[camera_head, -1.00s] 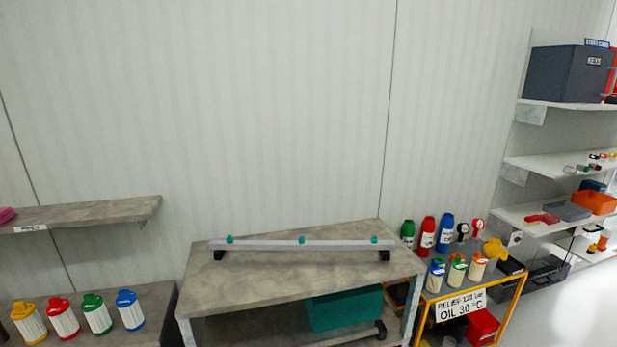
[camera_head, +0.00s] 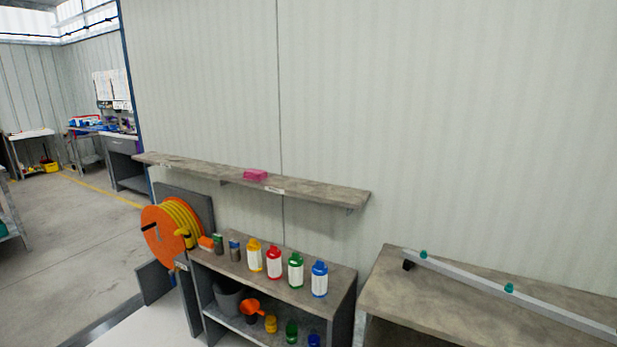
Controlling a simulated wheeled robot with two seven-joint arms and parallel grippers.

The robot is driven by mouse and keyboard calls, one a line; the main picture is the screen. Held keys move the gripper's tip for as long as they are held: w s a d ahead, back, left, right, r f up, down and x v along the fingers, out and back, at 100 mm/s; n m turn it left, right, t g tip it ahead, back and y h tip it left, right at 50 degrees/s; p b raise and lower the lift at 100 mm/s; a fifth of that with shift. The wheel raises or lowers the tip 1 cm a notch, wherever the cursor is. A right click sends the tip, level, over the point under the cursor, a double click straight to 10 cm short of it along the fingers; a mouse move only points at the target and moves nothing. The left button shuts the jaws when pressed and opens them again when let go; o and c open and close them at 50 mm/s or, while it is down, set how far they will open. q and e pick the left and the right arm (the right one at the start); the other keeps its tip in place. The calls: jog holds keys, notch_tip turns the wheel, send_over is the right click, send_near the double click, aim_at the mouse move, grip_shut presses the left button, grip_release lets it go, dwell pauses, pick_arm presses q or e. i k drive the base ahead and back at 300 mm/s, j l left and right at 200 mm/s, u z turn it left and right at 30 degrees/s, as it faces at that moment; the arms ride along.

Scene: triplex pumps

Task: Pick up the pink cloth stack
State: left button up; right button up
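Neither of my grippers shows in the head view, so nothing is seen touching the stack.
Below the shelf stands a grey bench (camera_head: 340,290) with yellow, red, green and blue bottles (camera_head: 319,279). An orange hose reel (camera_head: 170,235) is at its left. A table with a metal bar (camera_head: 480,283) stands at right. Open floor (camera_head: 75,230) lies at far left.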

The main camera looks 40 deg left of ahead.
aim_at(257, 175)
jog(key=u, duration=1.5)
